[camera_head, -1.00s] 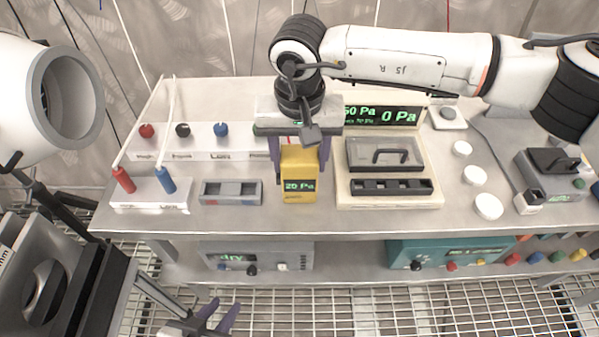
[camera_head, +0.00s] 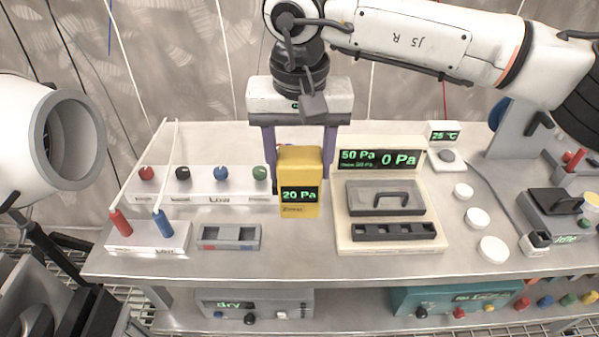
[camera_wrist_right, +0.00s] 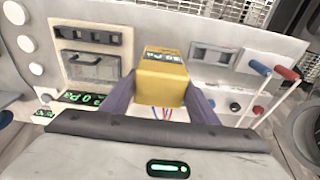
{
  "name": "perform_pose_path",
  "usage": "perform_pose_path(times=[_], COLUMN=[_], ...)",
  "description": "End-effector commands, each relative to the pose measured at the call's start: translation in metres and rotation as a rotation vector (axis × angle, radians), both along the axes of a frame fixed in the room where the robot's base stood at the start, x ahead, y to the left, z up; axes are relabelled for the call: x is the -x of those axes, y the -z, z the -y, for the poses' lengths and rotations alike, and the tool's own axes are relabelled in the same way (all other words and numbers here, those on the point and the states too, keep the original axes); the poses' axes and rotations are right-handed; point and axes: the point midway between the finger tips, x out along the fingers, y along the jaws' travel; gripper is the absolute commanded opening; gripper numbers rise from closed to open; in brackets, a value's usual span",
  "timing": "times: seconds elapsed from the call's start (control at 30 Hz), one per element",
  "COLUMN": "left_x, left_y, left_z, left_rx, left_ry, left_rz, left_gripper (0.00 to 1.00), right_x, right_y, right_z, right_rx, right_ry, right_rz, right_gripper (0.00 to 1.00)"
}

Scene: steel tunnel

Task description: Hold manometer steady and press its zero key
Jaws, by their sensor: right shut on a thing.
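The yellow manometer (camera_head: 299,162) is held upright above the bench in the head view. Its dark screen reads 20 Pa in green, and a small label, seemingly the zero key (camera_head: 292,211), sits below it. My right gripper (camera_head: 300,165) is shut on it, with purple fingers at its left and right sides. In the right wrist view the manometer (camera_wrist_right: 162,82) sits between the purple fingers of my right gripper (camera_wrist_right: 160,95). My left gripper is outside both current views; only part of my left arm shows at the left.
Right of the manometer stands a cream pressure unit (camera_head: 343,243) reading 50 Pa and 0 Pa. Left of it are a small grey tray (camera_head: 229,246), a white block with red and blue plugs (camera_head: 145,240), and a panel with coloured knobs (camera_head: 200,182). White discs lie farther right.

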Motion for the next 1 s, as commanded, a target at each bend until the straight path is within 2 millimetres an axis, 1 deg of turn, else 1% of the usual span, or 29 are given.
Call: perform_pose_path(times=[0.23,0.37,0.6,0.87,1.0], left_x=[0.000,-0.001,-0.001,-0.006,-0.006], left_y=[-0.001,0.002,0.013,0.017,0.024], left_z=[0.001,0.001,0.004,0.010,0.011], left_rx=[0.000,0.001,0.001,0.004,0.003], left_ry=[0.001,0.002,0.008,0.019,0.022], left_rz=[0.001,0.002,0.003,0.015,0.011], left_gripper=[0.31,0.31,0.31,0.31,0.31], right_x=[0.000,0.000,-0.001,-0.001,0.000], right_y=[-0.001,0.004,0.023,0.043,0.055], right_z=[0.000,0.000,0.000,0.000,0.000], right_rx=[-0.001,-0.001,-0.001,-0.002,-0.002], right_ry=[0.000,0.000,0.000,0.000,0.000], right_rz=[0.002,0.002,0.002,0.002,0.002], right_gripper=[0.28,0.28,0.28,0.28,0.28])
